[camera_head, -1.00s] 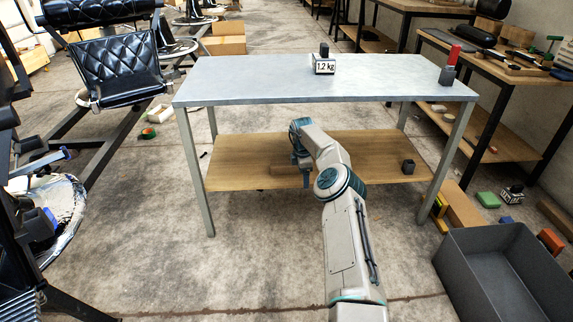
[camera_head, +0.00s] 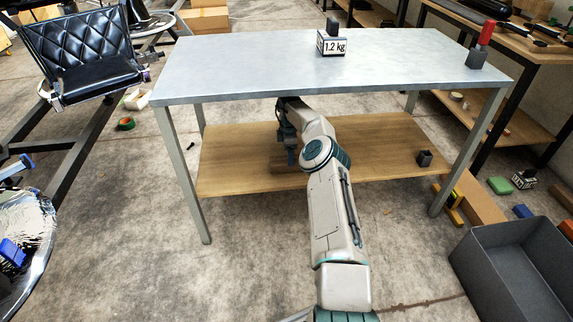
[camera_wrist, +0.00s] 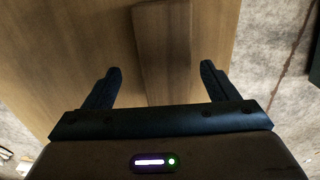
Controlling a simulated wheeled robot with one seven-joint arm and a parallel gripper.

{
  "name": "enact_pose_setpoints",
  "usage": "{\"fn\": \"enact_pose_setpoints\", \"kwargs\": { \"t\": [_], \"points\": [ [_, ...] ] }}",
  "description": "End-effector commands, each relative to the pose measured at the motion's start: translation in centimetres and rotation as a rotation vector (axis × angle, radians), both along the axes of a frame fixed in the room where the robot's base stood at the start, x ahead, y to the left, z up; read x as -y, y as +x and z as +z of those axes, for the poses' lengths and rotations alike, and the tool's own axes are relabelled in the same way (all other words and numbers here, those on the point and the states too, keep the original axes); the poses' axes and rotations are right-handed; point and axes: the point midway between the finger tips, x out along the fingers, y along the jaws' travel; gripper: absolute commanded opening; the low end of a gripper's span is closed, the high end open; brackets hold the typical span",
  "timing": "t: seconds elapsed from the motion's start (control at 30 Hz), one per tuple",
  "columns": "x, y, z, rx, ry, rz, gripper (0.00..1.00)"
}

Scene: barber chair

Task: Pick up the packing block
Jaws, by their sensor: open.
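A plain wooden block (camera_wrist: 165,50), which looks like the packing block, lies on the wooden lower shelf of the metal table. In the wrist view it lies lengthwise between my fingers, with its near end hidden by the gripper body. In the head view the block (camera_head: 284,170) is partly hidden behind my arm and blends with the shelf (camera_head: 235,165). My gripper (camera_wrist: 160,70) is open, with one finger on each side of the block and gaps beside both. In the head view my gripper (camera_head: 290,155) is under the tabletop, close to the block.
The tabletop (camera_head: 240,60) overhangs my arm and carries a box marked 1.2 kg (camera_head: 333,42). Table legs stand at both sides. A small dark block (camera_head: 424,158) sits at the shelf's right. A grey bin (camera_head: 520,270) stands at the lower right.

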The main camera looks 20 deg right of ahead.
Motion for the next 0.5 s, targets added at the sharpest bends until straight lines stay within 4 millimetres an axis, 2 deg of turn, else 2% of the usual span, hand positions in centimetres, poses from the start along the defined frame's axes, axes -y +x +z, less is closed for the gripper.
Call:
{"fn": "enact_pose_setpoints", "kwargs": {
  "t": [0.3, 0.5],
  "points": [
    [-0.8, -0.5, -4.1, 0.001, -0.001, 0.004, 0.80],
    [-0.9, -0.5, -4.8, 0.002, -0.002, 0.005, 0.80]
  ]
}}
